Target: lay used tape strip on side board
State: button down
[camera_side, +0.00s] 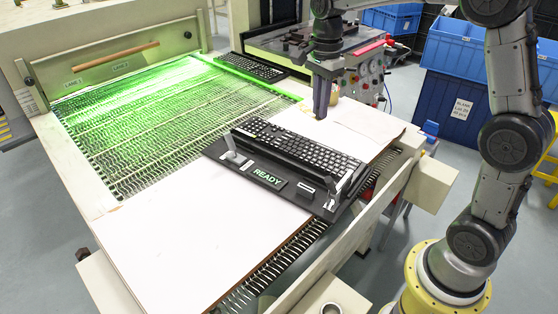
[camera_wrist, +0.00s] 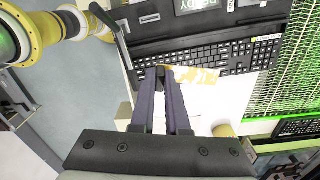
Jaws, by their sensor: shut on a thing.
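My gripper (camera_wrist: 160,78) points toward the keyboard with its fingertips close together. A crumpled-looking yellow and white tape strip (camera_wrist: 197,76) sticks out to the right of the fingertips, and I am shut on it. In the wrist view the strip overlaps the edge of the black keyboard (camera_wrist: 220,62); whether they touch is unclear. In the side view my gripper (camera_side: 322,112) is low over the pale board (camera_side: 365,118), just behind the keyboard (camera_side: 300,145). Which part of the pale surface is the side board is unclear.
The keyboard sits in a black fixture (camera_side: 218,150) with a READY sign and upright clamps. A tan roll (camera_wrist: 223,130) lies near my right finger. Another keyboard (camera_side: 250,67) lies beside the green-lit conveyor (camera_side: 140,130). The near left board (camera_side: 190,245) is clear.

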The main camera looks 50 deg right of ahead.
jog(key=s+a+f+n, duration=0.1)
jog(key=a+f, duration=0.3)
jog(key=a, duration=0.4)
jog(key=s+a+f+n, duration=0.1)
jog(key=a+f, duration=0.3)
jog(key=a, duration=0.3)
jog(key=w+a+f, duration=0.1)
jog(key=w+f, duration=0.2)
jog(key=w, duration=0.1)
jog(key=w+a+f, duration=0.1)
jog(key=w+f, duration=0.2)
jog(key=w, duration=0.1)
jog(key=w+a+f, duration=0.1)
jog(key=w+f, duration=0.2)
jog(key=w, duration=0.1)
jog(key=shift+w+a+f, duration=0.25)
jog(key=shift+w+a, duration=0.05)
jog(key=shift+a, duration=0.05)
jog(key=shift+w+f, duration=0.3)
jog(key=shift+f, duration=1.55)
jog(key=shift+f, duration=0.15)
jog(key=c, duration=0.9)
grip_release()
